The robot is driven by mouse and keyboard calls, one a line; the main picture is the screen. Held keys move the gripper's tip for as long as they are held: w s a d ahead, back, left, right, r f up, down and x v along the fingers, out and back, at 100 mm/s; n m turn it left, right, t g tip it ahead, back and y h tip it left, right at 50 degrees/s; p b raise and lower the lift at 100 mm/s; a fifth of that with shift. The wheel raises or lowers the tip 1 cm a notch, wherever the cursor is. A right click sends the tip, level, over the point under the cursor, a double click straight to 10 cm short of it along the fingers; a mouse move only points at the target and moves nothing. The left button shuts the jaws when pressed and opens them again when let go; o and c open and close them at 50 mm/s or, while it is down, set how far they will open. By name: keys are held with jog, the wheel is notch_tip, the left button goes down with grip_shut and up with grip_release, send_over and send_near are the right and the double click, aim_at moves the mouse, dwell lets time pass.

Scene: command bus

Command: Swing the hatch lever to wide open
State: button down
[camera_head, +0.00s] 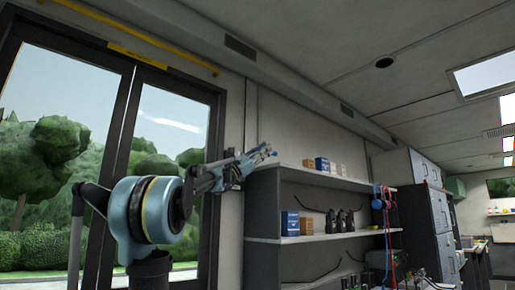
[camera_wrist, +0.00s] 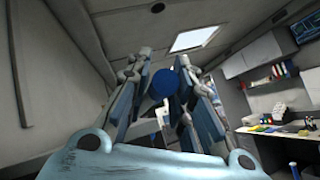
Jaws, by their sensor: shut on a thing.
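My gripper (camera_head: 262,158) is raised in front of the wall, between the glass doors and the shelves in the head view. In the wrist view its two fingers (camera_wrist: 165,95) stand on either side of a round dark blue knob (camera_wrist: 165,82) and are shut on it. The knob looks like the end of the hatch lever. The rest of the lever and its pivot are hidden or too small to tell in both views. I cannot tell the lever's angle.
Glass double doors (camera_head: 125,110) with dark frames fill the left, under a yellow rail (camera_head: 135,32). A grey shelf unit (camera_head: 262,262) with boxes and gear stands close to the right, below my gripper. Grey cabinets (camera_head: 428,215) stand beyond. The wrist view shows a desk (camera_wrist: 290,135).

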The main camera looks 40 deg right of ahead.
jog(key=shift+s+f, duration=0.2)
jog(key=shift+f, duration=0.4)
jog(key=shift+s+f, duration=0.2)
jog(key=shift+f, duration=0.35)
jog(key=shift+a, duration=0.1)
jog(key=c, duration=1.6)
grip_release()
jog(key=shift+o, duration=0.7)
jog(key=shift+w, duration=0.15)
jog(key=shift+f, duration=0.1)
jog(key=v, duration=1.2)
